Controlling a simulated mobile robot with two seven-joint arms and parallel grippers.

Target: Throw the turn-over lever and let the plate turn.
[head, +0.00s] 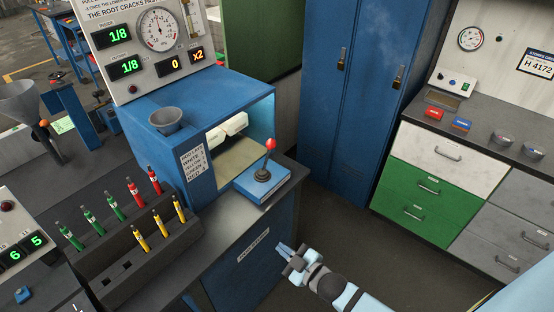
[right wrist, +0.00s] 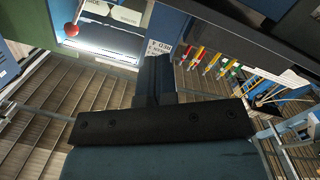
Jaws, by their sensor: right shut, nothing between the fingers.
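A lever with a red ball knob (head: 271,144) stands on a small blue base (head: 249,186) at the mouth of a blue housing (head: 200,200). The knob also shows at the upper left in the right wrist view (right wrist: 71,30). A pale yellowish plate (head: 228,163) lies inside the housing, below white blocks (head: 228,127). My right gripper (head: 283,249) is shut and empty, in front of the cabinet, below the lever and apart from it. Its dark fingers show together in the right wrist view (right wrist: 155,78). My left gripper is not in view.
A rack (head: 140,250) of green, red and yellow pens stands left of the housing. A gauge panel (head: 145,45) showing 1/8, 0 and x2 rises behind it. A blue locker (head: 365,100) and a drawer bench (head: 440,160) stand right. The floor between is clear.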

